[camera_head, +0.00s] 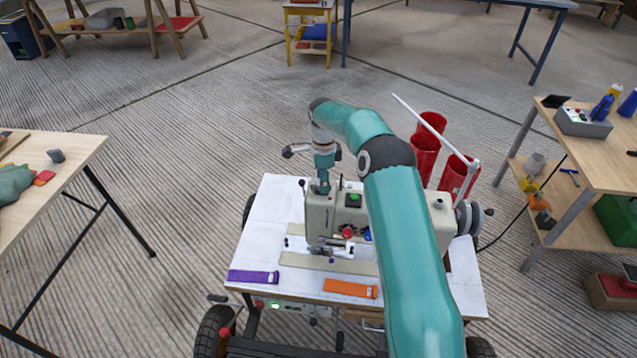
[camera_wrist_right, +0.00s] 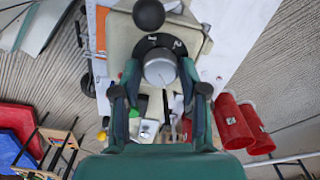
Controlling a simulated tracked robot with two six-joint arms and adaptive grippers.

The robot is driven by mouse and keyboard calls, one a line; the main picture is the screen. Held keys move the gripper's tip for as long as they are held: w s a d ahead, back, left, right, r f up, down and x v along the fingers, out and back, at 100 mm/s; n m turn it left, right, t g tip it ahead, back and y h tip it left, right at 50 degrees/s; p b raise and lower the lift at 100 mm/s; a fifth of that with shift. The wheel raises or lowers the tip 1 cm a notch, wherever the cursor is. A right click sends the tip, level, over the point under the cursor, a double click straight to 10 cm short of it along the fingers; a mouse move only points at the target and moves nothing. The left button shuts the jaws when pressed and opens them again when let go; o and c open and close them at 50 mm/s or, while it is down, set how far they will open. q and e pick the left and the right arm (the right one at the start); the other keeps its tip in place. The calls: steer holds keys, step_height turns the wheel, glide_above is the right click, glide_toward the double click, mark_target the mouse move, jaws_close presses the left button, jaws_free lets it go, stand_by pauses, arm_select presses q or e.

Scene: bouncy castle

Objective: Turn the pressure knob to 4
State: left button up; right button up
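The sewing machine (camera_head: 335,212) stands on a white-topped table, a green button (camera_head: 353,199) on its top. In the head view the right gripper (camera_head: 321,184) is over the machine's left end and hides the knob. My left gripper is in neither view.
A purple strip (camera_head: 253,277) and an orange strip (camera_head: 350,288) lie at the table's front. Red cylinders (camera_head: 424,158) stand behind the machine. A wooden table (camera_head: 75,148) is at left, and a workbench (camera_head: 570,150) with a grey box is at right.

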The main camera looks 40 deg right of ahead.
steer(key=shift+w+a, duration=0.1)
steer(key=shift+r, duration=0.55)
step_height(320, 180, up, 11)
stand_by(0.5)
